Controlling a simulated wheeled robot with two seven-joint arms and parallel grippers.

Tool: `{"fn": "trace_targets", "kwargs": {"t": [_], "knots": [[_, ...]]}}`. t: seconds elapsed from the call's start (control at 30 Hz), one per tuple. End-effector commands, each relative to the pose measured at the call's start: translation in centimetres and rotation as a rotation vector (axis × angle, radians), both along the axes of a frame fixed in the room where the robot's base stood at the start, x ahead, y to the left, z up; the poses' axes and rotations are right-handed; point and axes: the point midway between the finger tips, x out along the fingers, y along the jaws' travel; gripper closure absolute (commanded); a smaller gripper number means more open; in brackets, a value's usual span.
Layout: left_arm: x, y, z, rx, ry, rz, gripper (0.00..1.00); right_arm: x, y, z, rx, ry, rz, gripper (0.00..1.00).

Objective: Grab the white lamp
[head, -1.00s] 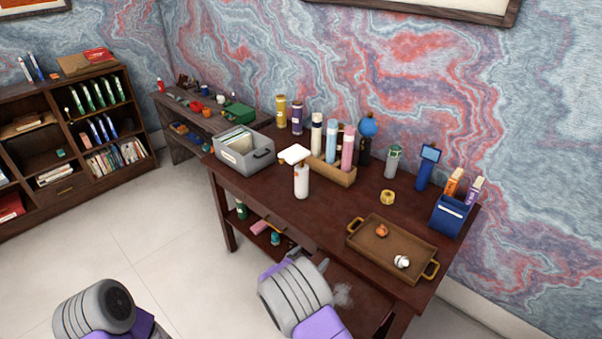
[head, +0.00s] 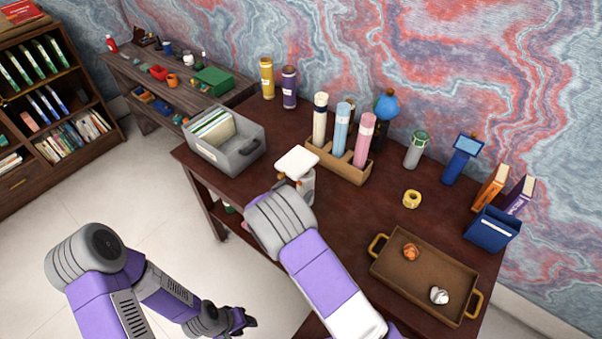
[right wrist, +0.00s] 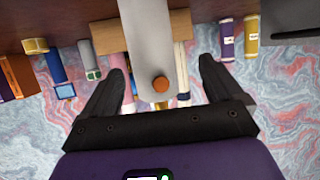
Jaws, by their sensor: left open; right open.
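The white lamp (head: 297,160) stands at the front edge of the desk in the head view, its flat white head on top and its body partly hidden by my right arm. In the right wrist view the lamp (right wrist: 146,40) shows as a pale column with an orange-brown knob at its end, between the fingers of my right gripper (right wrist: 160,70). That gripper is open, with gaps on both sides of the lamp. My left gripper (head: 246,320) hangs low over the floor, left of the desk, open and empty.
Behind the lamp stands a wooden holder (head: 339,163) with several tubes. A grey file box (head: 236,155) is on its left. The desk middle (head: 365,205) is clear.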

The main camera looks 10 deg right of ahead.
Motion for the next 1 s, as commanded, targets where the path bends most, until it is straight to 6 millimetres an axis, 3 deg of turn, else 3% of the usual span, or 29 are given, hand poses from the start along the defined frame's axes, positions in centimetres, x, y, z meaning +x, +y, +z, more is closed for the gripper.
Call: {"fn": "trace_targets", "kwargs": {"t": [0.4, 0.77, 1.0], "knots": [[0.0, 0.0, -0.4, 0.000, 0.000, 0.001, 0.57, 3.4, -3.8, -2.5, -0.001, 0.000, -0.002, 0.07], [0.0, 0.0, -0.5, 0.000, -0.001, 0.000, 0.57, 4.4, -4.6, -2.9, -0.001, 0.001, -0.001, 0.07], [0.0, 0.0, -0.5, 0.000, -0.001, 0.000, 0.57, 4.3, -4.5, -2.9, 0.000, 0.000, -0.001, 0.40]]}}
